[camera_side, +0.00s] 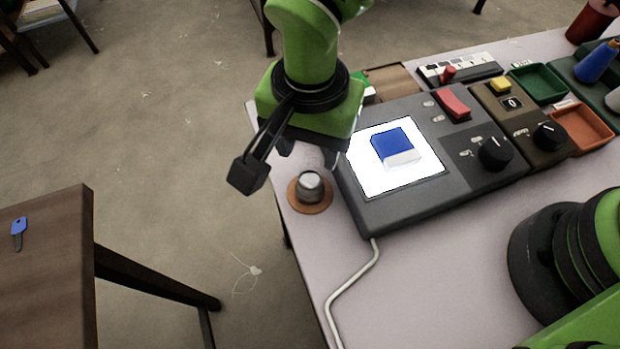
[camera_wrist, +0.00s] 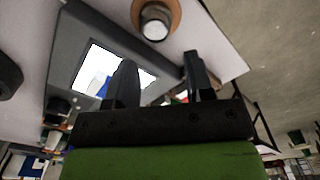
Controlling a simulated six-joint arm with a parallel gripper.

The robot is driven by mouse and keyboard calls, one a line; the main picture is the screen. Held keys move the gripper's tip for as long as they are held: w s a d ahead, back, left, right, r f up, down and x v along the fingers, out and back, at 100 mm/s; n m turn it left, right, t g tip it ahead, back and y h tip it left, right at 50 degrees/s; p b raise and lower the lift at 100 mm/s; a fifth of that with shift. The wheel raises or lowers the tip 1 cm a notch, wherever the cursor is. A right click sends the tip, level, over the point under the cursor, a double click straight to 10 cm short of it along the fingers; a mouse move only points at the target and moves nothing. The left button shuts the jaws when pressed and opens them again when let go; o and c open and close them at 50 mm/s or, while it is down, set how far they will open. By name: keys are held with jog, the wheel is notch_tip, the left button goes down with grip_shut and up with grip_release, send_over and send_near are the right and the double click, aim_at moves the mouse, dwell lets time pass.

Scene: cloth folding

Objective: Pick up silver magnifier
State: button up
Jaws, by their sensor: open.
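The silver magnifier (camera_side: 310,185) looks like a short silver cylinder. It stands on a round brown coaster (camera_side: 322,207) near the left edge of the table. It also shows in the wrist view (camera_wrist: 156,22), on the coaster (camera_wrist: 176,14) at the top. My gripper (camera_side: 309,153) hangs above and behind the magnifier in the side view, apart from it. In the wrist view my gripper (camera_wrist: 160,62) has its two fingers spread with nothing between them, and the magnifier lies beyond the fingertips.
A grey console (camera_side: 375,222) with a lit screen (camera_side: 375,175) stands right of the magnifier. The screen shows a blue and white block. A white cable (camera_side: 350,282) runs from it. Knobs, a red switch (camera_side: 453,102) and trays lie farther right. The table front (camera_side: 420,300) is clear.

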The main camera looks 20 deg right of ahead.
aim_at(310, 178)
jog(key=f, duration=0.4)
jog(key=s+f, duration=0.1)
jog(key=f, duration=0.1)
jog(key=shift+a, duration=0.15)
jog(key=c, duration=0.7)
